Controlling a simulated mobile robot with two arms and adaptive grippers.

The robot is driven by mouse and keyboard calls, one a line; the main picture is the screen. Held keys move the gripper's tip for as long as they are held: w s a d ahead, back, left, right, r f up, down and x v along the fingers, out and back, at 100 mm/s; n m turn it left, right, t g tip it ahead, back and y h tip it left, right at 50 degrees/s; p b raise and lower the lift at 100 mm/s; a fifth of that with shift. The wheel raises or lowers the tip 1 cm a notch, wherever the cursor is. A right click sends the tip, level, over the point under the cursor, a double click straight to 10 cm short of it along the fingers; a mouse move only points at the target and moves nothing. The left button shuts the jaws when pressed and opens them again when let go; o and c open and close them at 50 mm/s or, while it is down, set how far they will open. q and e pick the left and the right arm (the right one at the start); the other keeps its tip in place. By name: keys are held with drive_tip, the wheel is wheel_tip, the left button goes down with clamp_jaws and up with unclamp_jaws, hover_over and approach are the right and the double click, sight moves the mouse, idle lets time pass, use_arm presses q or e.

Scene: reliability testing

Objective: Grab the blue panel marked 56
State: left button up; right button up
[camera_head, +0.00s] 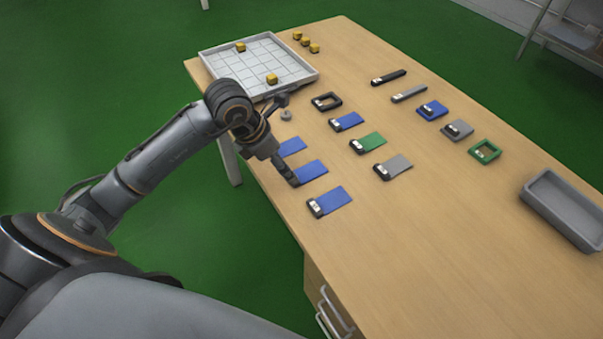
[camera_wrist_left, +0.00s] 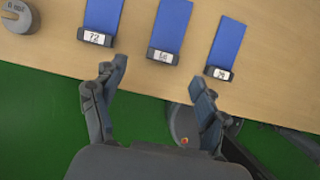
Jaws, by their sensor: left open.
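Three blue panels with dark label ends lie in a row near the table's left edge. In the left wrist view, the middle blue panel (camera_wrist_left: 174,22) has a white label (camera_wrist_left: 160,56) that may read 56, but it is too small to be sure. The other blue panels lie to its left (camera_wrist_left: 102,12) and right (camera_wrist_left: 227,42). My left gripper (camera_wrist_left: 160,75) is open and empty, its fingers just short of and to either side of the middle label end. In the head view, the left gripper (camera_head: 286,170) partly hides the label end of the middle panel (camera_head: 312,170).
More blue, green, grey and black parts lie in rows on the table (camera_head: 420,240). A white gridded tray (camera_head: 300,80) holds yellow cubes at the far end, with several more beside it. A grey bin (camera_head: 565,210) stands at the right. A small grey round object (camera_wrist_left: 18,15) is near the panels.

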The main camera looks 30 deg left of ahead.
sight(306, 173)
use_arm(q)
drive_tip(key=shift+w+d+f, duration=0.15)
drive_tip(key=shift+d+f, duration=0.1)
drive_tip(key=shift+f, duration=0.35)
drive_tip(key=x, duration=0.3)
drive_tip(key=shift+d+f+p, duration=0.15)
drive_tip(key=shift+f+p, duration=0.1)
drive_tip(key=shift+p, duration=0.05)
drive_tip(key=shift+w+f, duration=0.1)
drive_tip(key=shift+f, duration=0.1)
drive_tip(key=shift+c, duration=0.9)
drive_tip(key=c, duration=1)
use_arm(e)
drive_tip(key=shift+w+d+r, duration=0.1)
drive_tip(key=shift+w+r, duration=0.25)
drive_tip(key=shift+w, duration=0.5)
